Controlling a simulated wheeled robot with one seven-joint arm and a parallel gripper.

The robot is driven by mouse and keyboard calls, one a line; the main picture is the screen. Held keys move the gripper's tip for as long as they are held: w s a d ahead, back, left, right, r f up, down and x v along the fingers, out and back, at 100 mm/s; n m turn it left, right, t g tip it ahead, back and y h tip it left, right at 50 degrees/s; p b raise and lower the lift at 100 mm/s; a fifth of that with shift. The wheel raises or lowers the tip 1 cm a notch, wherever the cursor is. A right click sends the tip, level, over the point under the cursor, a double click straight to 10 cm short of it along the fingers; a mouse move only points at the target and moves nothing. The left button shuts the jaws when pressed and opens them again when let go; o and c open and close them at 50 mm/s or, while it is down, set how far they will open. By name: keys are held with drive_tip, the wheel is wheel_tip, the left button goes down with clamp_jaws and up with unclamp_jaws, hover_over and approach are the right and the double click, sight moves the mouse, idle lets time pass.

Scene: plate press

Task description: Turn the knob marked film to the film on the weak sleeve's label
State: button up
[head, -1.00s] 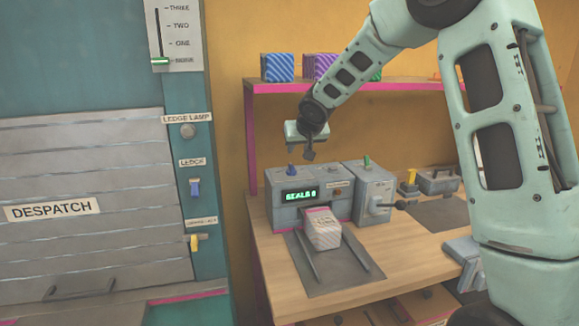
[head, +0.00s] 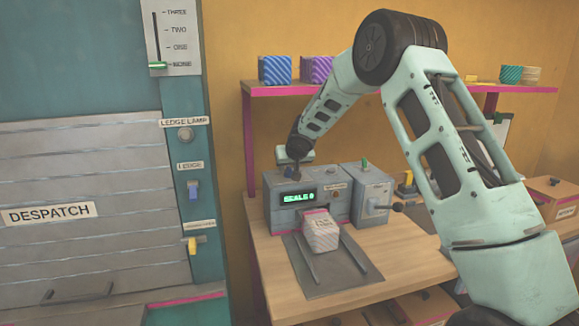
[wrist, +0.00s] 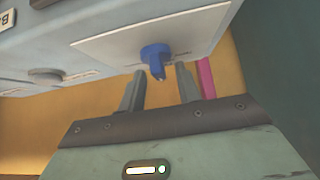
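A blue knob (wrist: 155,58) on a pale plate shows in the wrist view, on top of the grey press (head: 282,212); its lettering is unreadable here. My gripper (wrist: 160,72) is open, with one finger on each side of the knob's near end. I cannot tell whether they touch it. In the head view my gripper (head: 295,170) is low over the press's top left and largely covers the knob.
A green lit display (head: 298,197) is on the press front. A pink shelf (head: 285,90) with striped boxes is above. Despatch shutter (head: 80,250) at left.

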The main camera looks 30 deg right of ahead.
clamp_jaws()
drive_tip(key=shift+r+n+p, duration=0.2)
drive_tip(key=shift+n+p, duration=0.1)
drive_tip(key=shift+p, duration=0.75)
drive_tip(key=n+y+p, duration=0.1)
drive_tip(key=p, duration=0.4)
drive_tip(key=shift+d+r+n+y, duration=0.1)
drive_tip(key=shift+r+n+y, duration=0.05)
drive_tip(key=shift+n+y, duration=0.25)
drive_tip(key=n+y+p, duration=0.2)
drive_tip(key=n+p, duration=0.1)
drive_tip(key=p, duration=1.1)
drive_tip(key=shift+s+r+y+p, duration=0.1)
drive_tip(key=shift+y+p, duration=0.2)
drive_tip(key=n+p, duration=0.1)
drive_tip(key=p, duration=0.1)
drive_tip(key=n+y+p, duration=0.1)
drive_tip(key=p, duration=0.1)
drive_tip(key=shift+f, duration=0.3)
drive_tip(key=shift+f+n+g+y, duration=0.2)
drive_tip(key=shift+n+g+y, duration=0.2)
drive_tip(key=shift+n+y, duration=0.35)
drive_tip(key=shift+d+n, duration=0.1)
drive_tip(key=shift+n, duration=0.15)
drive_tip(key=shift+n+y, duration=0.35)
drive_tip(key=shift+n, duration=0.05)
